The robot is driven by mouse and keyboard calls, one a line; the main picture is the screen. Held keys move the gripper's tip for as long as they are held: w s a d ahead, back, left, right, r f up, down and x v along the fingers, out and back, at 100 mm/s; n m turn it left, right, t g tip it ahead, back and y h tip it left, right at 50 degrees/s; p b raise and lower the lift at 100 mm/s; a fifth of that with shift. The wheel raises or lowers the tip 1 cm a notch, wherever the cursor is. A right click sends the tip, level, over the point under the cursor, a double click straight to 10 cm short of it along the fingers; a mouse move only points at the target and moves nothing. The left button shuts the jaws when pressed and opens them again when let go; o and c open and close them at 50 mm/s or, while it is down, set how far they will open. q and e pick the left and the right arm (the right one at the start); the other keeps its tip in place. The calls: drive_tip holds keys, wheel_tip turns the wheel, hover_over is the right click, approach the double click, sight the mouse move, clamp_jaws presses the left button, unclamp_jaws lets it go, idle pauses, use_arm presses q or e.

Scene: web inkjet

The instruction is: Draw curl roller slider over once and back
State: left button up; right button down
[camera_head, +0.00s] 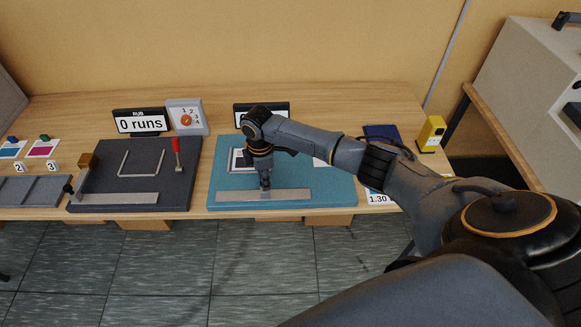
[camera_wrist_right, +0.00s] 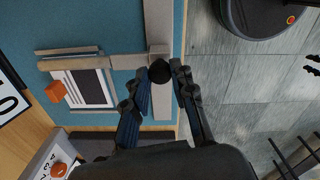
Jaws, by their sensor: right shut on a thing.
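The curl roller station is a teal board (camera_head: 335,185) with a light metal rail (camera_head: 225,197) along its front edge. My right gripper (camera_head: 265,187) is down at this rail. In the right wrist view, its fingers (camera_wrist_right: 162,78) are shut on a black knob (camera_wrist_right: 159,72) on the slider (camera_wrist_right: 158,50), which sits on the rail (camera_wrist_right: 158,20). My arm hides part of the board in the head view.
A dark board (camera_head: 120,180) with a red-handled lever (camera_head: 177,150) and a "0 runs" display (camera_head: 140,122) stands to the left. A numbered dial (camera_head: 186,117) stands behind. A yellow device (camera_head: 431,133) is at the right. An orange block (camera_wrist_right: 55,92) stands beyond the card.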

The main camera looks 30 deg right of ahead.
drive_tip(key=shift+s+d+f, duration=0.15)
drive_tip(key=shift+s+d, duration=0.2)
drive_tip(key=shift+d, duration=0.1)
drive_tip(key=shift+s+d, duration=0.55)
drive_tip(key=shift+d, duration=0.3)
drive_tip(key=shift+s+d, duration=0.6)
drive_tip(key=shift+d, duration=0.4)
drive_tip(key=shift+s+d, duration=0.6)
drive_tip(key=shift+d, duration=0.35)
drive_tip(key=c, duration=1)
unclamp_jaws()
drive_tip(key=shift+c, duration=0.2)
drive_tip(key=shift+w, duration=0.1)
wheel_tip(320, 180, up, 8)
drive_tip(key=shift+a, duration=0.1)
